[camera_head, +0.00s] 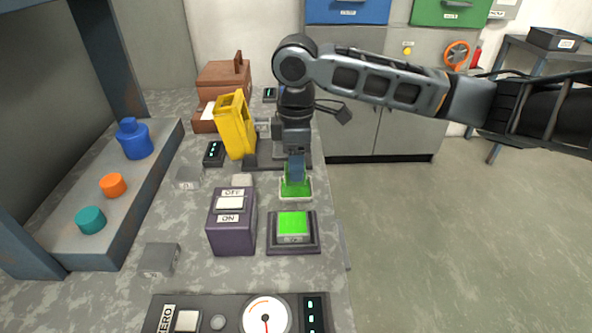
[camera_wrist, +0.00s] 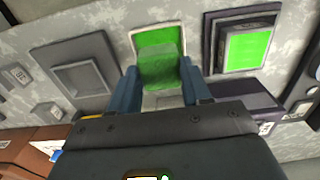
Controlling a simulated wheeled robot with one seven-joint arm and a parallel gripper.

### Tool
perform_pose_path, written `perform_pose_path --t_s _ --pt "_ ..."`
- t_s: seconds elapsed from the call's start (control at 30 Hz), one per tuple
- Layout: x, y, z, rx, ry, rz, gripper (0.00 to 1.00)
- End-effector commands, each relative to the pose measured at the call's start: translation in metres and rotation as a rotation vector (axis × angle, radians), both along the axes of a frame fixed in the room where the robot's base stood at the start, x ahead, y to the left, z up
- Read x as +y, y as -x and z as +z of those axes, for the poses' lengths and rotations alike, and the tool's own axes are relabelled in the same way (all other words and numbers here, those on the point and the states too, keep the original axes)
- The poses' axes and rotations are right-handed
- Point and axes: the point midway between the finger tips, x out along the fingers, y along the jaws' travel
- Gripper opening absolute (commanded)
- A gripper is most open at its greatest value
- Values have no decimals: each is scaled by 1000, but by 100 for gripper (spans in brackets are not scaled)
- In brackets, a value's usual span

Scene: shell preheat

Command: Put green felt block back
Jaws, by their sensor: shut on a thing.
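My gripper (camera_head: 295,178) points down over the workbench and is shut on the green felt block (camera_wrist: 162,70). In the wrist view the block sits between the two blue fingers. It is directly over a green pad with a white rim (camera_wrist: 160,36), which also shows in the head view (camera_head: 308,195). The fingers hide most of the block in the head view. I cannot tell whether its underside touches the pad.
A bright green square block (camera_head: 293,223) sits on a dark base just in front. A purple ON/OFF switch box (camera_head: 232,235) is front left. A yellow holder (camera_head: 236,125) stands behind left, and a dark square tray (camera_wrist: 80,76) lies beside the pad. Open floor lies right.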

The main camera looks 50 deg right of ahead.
Motion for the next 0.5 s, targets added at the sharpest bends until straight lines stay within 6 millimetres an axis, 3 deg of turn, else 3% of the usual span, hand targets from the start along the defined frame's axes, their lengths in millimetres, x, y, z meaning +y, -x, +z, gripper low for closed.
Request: perform_pose_path --t_s 0.2,0.5 --pt "0 0 -28 1 1 0 23" --pt "0 0 -30 0 0 0 23"
